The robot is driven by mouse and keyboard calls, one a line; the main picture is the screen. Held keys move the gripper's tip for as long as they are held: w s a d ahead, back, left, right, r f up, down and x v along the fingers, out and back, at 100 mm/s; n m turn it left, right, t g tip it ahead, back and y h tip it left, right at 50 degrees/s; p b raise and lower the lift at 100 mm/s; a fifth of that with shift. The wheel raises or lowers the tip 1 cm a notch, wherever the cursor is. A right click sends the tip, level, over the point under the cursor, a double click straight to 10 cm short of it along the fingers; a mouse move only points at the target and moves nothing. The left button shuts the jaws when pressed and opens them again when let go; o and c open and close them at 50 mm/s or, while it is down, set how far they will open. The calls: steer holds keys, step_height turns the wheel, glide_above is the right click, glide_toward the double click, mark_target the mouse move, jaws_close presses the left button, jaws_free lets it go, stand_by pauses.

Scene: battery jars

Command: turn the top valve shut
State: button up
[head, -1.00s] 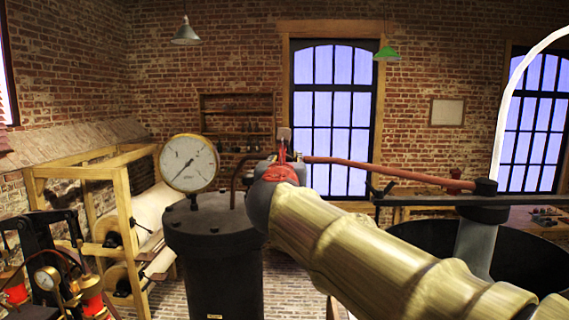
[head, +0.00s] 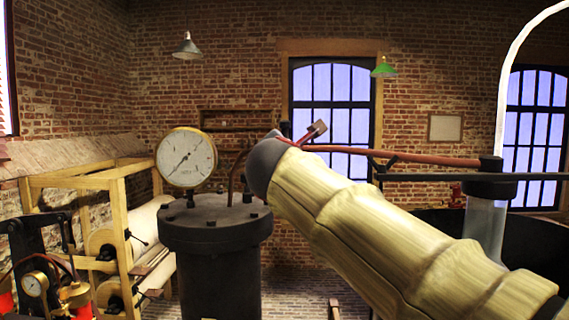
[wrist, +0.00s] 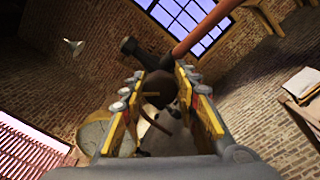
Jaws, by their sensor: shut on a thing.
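The top valve (wrist: 158,88) is a dark fitting with a stubby dark handle (wrist: 135,50), at the end of a red-brown pipe (wrist: 205,28) in the wrist view. My gripper (wrist: 160,82) has its yellow-edged fingers on both sides of the valve and is shut on it. In the head view my arm's rounded wrist hides most of the gripper and the valve. One red finger with a grey tip (head: 317,129) sticks up past it, near the left end of the red-brown pipe (head: 400,157).
A dark round vessel (head: 215,235) with a brass-rimmed gauge (head: 187,158) stands left of my arm. A wooden frame (head: 122,230) with rollers is farther left. A dark horizontal bar (head: 450,177) and a grey column (head: 484,230) stand at the right.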

steer(key=m+b, duration=0.2)
steer(key=m, duration=0.1)
steer(key=m+b, duration=0.1)
steer(key=shift+f+m+b, duration=0.3)
steer(key=shift+b, duration=0.05)
steer(key=shift+m+b, duration=1.35)
steer(key=shift+m, duration=0.45)
steer(key=o, duration=1.2)
steer(key=shift+r, duration=0.1)
steer(key=shift+c, duration=0.2)
steer(key=shift+s, duration=0.1)
steer(key=s, duration=1.1)
steer(key=shift+s+a, duration=0.15)
steer(key=shift+s, duration=0.25)
